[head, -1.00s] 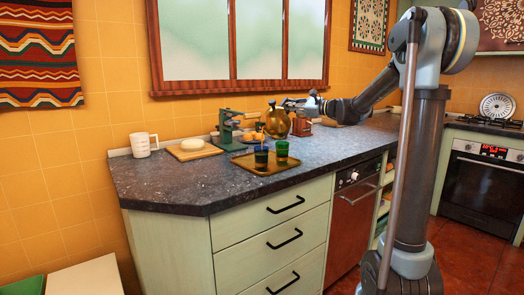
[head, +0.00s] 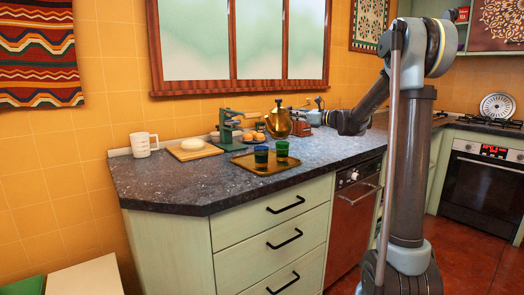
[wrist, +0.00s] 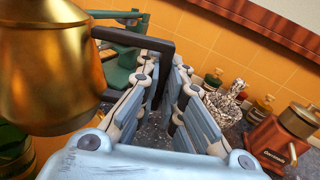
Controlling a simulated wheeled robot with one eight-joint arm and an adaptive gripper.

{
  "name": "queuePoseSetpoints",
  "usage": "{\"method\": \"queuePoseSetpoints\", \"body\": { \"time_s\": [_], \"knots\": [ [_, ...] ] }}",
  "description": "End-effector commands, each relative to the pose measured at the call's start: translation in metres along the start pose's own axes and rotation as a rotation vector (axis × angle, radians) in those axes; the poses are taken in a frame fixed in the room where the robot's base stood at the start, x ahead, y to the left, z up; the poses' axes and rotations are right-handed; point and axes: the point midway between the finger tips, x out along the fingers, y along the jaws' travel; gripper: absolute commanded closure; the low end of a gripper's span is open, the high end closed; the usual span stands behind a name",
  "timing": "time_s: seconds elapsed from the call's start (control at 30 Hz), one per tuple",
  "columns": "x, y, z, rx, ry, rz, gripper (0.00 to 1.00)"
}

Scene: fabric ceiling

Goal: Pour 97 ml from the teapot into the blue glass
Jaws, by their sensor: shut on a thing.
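The gold teapot (head: 278,124) is held upright above the counter, behind the glasses. My gripper (head: 301,117) is to the right of the teapot, shut on its black handle. In the wrist view the teapot (wrist: 50,75) fills the left side, and its handle (wrist: 150,45) runs to the fingers of my gripper (wrist: 158,85). The blue glass (head: 261,157) stands upright on the brown tray (head: 262,172), left of the green glass (head: 282,153). No stream shows from the teapot. The liquid level in the blue glass is too small to tell.
A green press (head: 227,130) and a plate of pastries (head: 253,137) stand behind the tray. A round white cheese on a board (head: 214,151) and a white mug (head: 141,146) are at left. A red grinder (wrist: 275,140) and several bottles (wrist: 262,107) stand near my gripper.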

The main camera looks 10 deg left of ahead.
Motion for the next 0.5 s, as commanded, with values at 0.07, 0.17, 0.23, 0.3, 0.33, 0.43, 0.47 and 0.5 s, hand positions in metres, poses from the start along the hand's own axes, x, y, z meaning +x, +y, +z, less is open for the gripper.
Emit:
{"method": "queuePoseSetpoints", "body": {
  "time_s": [0.07, 0.17, 0.23, 0.3, 0.33, 0.43, 0.47, 0.5],
  "knots": [
    [0.0, -0.005, -0.009, 0.054, -0.001, 0.0, 1.0],
    [0.0, -0.008, -0.018, 0.111, -0.002, 0.0, 1.0],
    [0.001, -0.008, -0.019, 0.12, -0.003, 0.001, 1.0],
    [0.001, -0.008, -0.019, 0.118, -0.003, 0.0, 1.0],
    [0.001, -0.008, -0.019, 0.118, -0.003, 0.0, 1.0],
    [0.001, -0.008, -0.018, 0.117, -0.002, 0.0, 1.0],
    [0.001, -0.008, -0.018, 0.117, -0.002, 0.0, 1.0],
    [0.001, -0.008, -0.017, 0.116, -0.002, 0.0, 1.0]
  ]
}}
